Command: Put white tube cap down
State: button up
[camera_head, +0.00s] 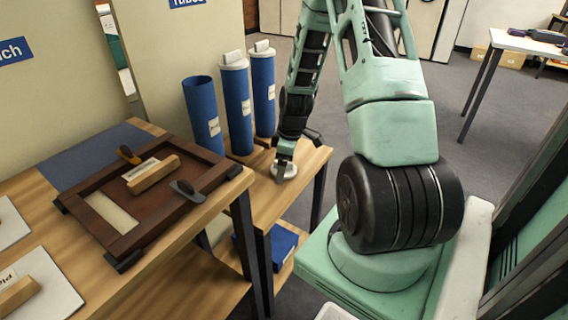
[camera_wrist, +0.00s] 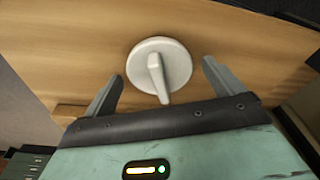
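The white tube cap (camera_head: 287,173) lies on the wooden table near its right edge, under my gripper (camera_head: 284,158). In the wrist view the cap (camera_wrist: 172,50) is a round white disc with a raised bar handle. It rests flat on the wood. The two fingers of my gripper (camera_wrist: 162,72) are spread on either side of the cap's handle, with gaps showing between them and the handle. The left blue tube (camera_head: 202,115) stands upright with its top open. Two other blue tubes (camera_head: 237,105) (camera_head: 263,95) stand beside it with white caps on.
A brown wooden frame (camera_head: 200,165) with a wooden-handled block and two tools lies on the nearer table (camera_head: 160,285). A blue box (camera_head: 284,243) sits on the shelf below. A wall panel (camera_head: 190,45) stands behind the tubes.

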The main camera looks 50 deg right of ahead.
notch_tip(320, 180, up, 12)
jog(key=s+p, duration=0.1)
jog(key=p, duration=0.2)
jog(key=shift+s+d, duration=0.3)
jog(key=shift+d, duration=0.1)
jog(key=shift+r, duration=0.1)
dwell(0.3)
